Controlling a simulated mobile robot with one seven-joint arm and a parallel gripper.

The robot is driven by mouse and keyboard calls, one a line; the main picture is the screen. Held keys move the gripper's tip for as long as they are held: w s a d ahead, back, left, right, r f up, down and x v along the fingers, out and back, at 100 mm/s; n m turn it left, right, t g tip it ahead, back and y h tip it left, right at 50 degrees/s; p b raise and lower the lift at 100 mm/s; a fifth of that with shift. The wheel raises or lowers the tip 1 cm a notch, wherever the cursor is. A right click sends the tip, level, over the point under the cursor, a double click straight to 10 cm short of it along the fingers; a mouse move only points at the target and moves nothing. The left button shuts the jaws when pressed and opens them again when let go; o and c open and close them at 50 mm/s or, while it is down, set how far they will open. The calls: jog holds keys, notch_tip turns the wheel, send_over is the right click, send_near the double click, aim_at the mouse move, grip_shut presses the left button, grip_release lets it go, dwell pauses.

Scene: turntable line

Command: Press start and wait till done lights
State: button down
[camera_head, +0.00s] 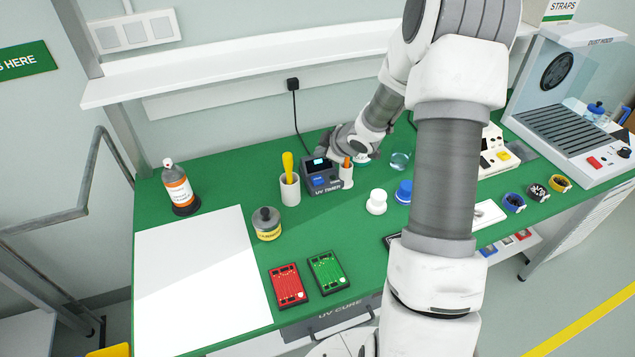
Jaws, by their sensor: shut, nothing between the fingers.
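The dark UV timer (324,187) stands on the green bench. It has a small lit blue-white screen (321,164) and blue controls on its front. My arm reaches down from the upper right, and my gripper (327,154) is just above and behind the timer's upper right edge. The gripper is small in the picture and looks shut and empty. I cannot tell whether its fingertips touch the timer. No lit done lamp can be made out at this size.
A white cup with a yellow-handled tool (288,168) stands left of the timer; another cup (347,178) stands close on its right. A yellow-labelled jar (267,224), white pot (377,202) and red and green boards (288,286) lie nearer. A shelf (240,68) hangs above.

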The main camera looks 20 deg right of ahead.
aim_at(321, 181)
jog(key=shift+f+b, duration=2.95)
jog(key=shift+f, duration=0.5)
jog(key=shift+f, duration=0.4)
jog(key=shift+f+b, duration=0.5)
jog(key=shift+b, duration=0.15)
jog(key=shift+r, duration=0.15)
jog(key=shift+r+p, duration=0.8)
jog(key=shift+p, duration=0.15)
notch_tip(321, 181, up, 5)
jog(key=p, duration=0.5)
